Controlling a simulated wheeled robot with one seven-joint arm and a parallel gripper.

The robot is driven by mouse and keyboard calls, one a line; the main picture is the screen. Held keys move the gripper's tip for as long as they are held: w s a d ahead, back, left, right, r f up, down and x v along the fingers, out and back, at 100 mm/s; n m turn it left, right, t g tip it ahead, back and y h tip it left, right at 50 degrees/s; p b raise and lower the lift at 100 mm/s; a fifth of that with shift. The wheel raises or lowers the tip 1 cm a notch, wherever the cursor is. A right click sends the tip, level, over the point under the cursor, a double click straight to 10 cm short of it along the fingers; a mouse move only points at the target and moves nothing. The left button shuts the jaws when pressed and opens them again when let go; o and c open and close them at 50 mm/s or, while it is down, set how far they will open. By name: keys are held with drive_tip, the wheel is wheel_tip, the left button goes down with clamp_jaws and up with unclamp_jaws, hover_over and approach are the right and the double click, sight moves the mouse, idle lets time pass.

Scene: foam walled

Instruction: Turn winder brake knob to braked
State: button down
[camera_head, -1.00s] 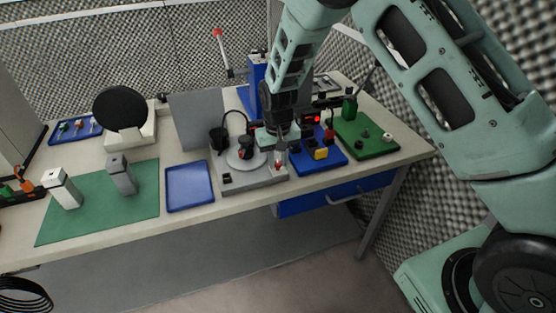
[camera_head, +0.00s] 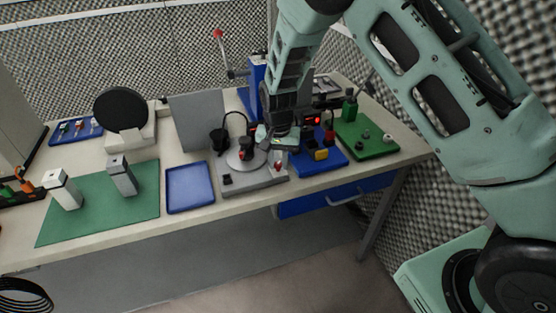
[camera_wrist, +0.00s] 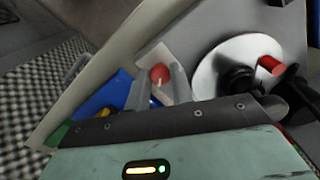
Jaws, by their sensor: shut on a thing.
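The winder is a grey base (camera_head: 258,183) on the bench, with a pale round disc (camera_head: 236,163) that bears a black and red part. The disc also shows in the wrist view (camera_wrist: 207,76). At the base's right side a small red knob (camera_wrist: 160,72) stands on a white plate (camera_wrist: 150,58). My gripper (camera_wrist: 159,84) is shut on the red knob, one finger on each side. In the head view my gripper (camera_head: 277,148) is over the right part of the winder. Any brake marking is too small to read.
A blue board (camera_head: 318,164) with yellow and red parts and a green board (camera_head: 375,150) lie to the right. An empty blue tray (camera_head: 190,187) and a green mat (camera_head: 85,222) lie to the left. A grey upright panel (camera_head: 196,120) stands behind.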

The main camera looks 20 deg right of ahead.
sight(278, 164)
drive_tip(key=c, duration=1.2)
unclamp_jaws()
drive_tip(key=shift+r, duration=0.15)
wheel_tip(278, 164, up, 17)
drive_tip(key=b, duration=0.2)
drive_tip(key=shift+r+b, duration=0.15)
drive_tip(key=shift+b, duration=0.2)
drive_tip(key=s+a+r+n+y, duration=0.1)
drive_tip(key=s+a+n, duration=0.3)
drive_tip(key=s, duration=0.6)
drive_tip(key=s+a+r+n, duration=0.1)
drive_tip(key=s+a+n, duration=0.25)
drive_tip(key=s, duration=0.55)
drive_tip(key=s+f+n, duration=0.1)
drive_tip(key=s+n, duration=0.1)
drive_tip(key=s, duration=0.5)
drive_tip(key=s+d+f+n, duration=0.1)
drive_tip(key=s+n, duration=0.2)
drive_tip(key=s, duration=0.4)
drive_tip(key=shift+s+f+n, duration=0.25)
drive_tip(key=shift+f+n, duration=0.05)
drive_tip(key=shift+n, duration=0.05)
